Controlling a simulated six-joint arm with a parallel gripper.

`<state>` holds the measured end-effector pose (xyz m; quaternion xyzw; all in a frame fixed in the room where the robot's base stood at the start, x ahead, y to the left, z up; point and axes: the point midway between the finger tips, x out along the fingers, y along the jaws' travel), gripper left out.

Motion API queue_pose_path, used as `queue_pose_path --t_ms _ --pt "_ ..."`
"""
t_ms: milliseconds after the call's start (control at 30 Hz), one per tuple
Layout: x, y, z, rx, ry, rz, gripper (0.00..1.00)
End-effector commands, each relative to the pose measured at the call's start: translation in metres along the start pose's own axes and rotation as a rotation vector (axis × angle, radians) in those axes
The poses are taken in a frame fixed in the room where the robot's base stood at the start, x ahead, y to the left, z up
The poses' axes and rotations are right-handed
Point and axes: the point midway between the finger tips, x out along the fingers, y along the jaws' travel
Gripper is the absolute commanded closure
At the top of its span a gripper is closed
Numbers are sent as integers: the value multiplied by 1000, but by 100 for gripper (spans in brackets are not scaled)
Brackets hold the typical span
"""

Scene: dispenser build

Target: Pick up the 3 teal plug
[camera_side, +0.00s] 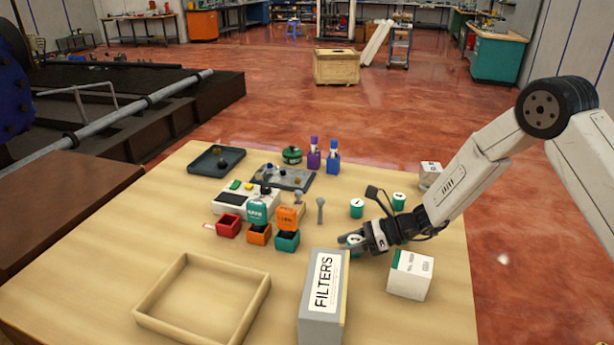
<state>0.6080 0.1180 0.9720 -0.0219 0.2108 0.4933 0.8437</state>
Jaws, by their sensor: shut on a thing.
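My gripper (357,242) is low over the right half of the table, behind the grey filters box. It is shut on a teal plug (353,251) with a white top, partly hidden by the fingers. I cannot read its number, nor tell whether it still touches the table. Two more teal plugs with white tops stand upright behind my gripper, one teal plug (357,209) to the left and one teal plug (399,202) to the right. Their marks are too small to read for certain.
The filters box (308,325) stands in front of my gripper and a white box (410,290) to its right. An empty wooden tray (165,327) is at front left. Small red (228,226), orange (259,235) and teal bins (286,242) stand mid-table. Another white box (430,174) is behind.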

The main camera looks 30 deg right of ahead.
Motion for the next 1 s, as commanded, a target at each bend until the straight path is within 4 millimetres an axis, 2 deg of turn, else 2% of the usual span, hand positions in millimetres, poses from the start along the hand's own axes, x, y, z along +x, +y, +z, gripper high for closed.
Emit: queue_pose_path --t_ms 267,367,800,1000 --pt "-9 4 23 -2 -2 -1 100" --pt "-17 11 29 0 -1 -1 100" --pt "-62 51 60 -1 -2 -2 100" --pt "-86 78 61 0 -1 -2 100"
